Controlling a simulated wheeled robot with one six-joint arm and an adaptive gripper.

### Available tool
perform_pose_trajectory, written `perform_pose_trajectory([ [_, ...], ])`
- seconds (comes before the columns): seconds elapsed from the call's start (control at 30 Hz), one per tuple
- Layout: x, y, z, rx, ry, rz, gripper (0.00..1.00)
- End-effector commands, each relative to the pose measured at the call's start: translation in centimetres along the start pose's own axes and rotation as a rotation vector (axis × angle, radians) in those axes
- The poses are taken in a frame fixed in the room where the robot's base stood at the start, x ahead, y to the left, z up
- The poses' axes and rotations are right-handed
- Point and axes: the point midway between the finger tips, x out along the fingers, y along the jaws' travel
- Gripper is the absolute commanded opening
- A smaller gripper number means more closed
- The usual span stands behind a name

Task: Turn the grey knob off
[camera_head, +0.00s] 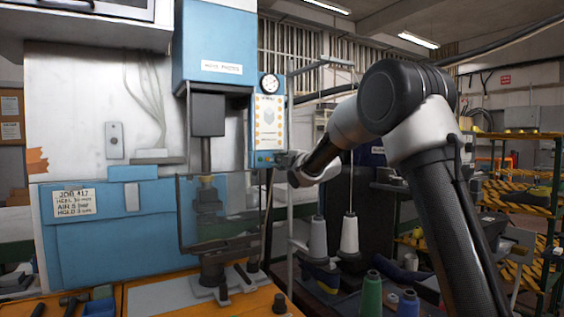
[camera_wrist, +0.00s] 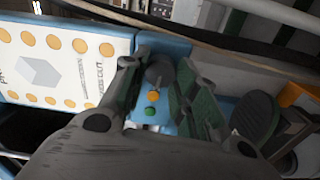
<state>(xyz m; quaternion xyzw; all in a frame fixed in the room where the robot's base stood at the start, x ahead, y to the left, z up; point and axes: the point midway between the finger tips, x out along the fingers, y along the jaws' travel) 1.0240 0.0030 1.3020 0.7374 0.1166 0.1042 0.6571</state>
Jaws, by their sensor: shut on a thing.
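The grey knob (camera_wrist: 160,70) sits on the lower blue end of the control panel, and in the wrist view it lies between my fingers. My gripper (camera_wrist: 153,80) is closed on it, one finger on each side. In the head view my gripper (camera_head: 282,160) is at the lower right corner of the panel (camera_head: 269,125), and the knob is mostly hidden there. The knob's pointer direction is not clear to me.
An orange button (camera_wrist: 153,96) and a green button (camera_wrist: 150,111) sit close to the knob, between my fingers. The blue press (camera_head: 215,45) and its clear guard (camera_head: 218,212) stand left of my gripper. Thread cones (camera_head: 349,235) stand below my arm.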

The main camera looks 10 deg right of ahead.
Motion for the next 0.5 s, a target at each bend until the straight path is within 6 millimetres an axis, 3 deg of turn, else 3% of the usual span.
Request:
perform_pose_trajectory([
  [0.5, 0.00, -0.21, -0.03, -0.130, 0.001, -0.003, 0.05],
])
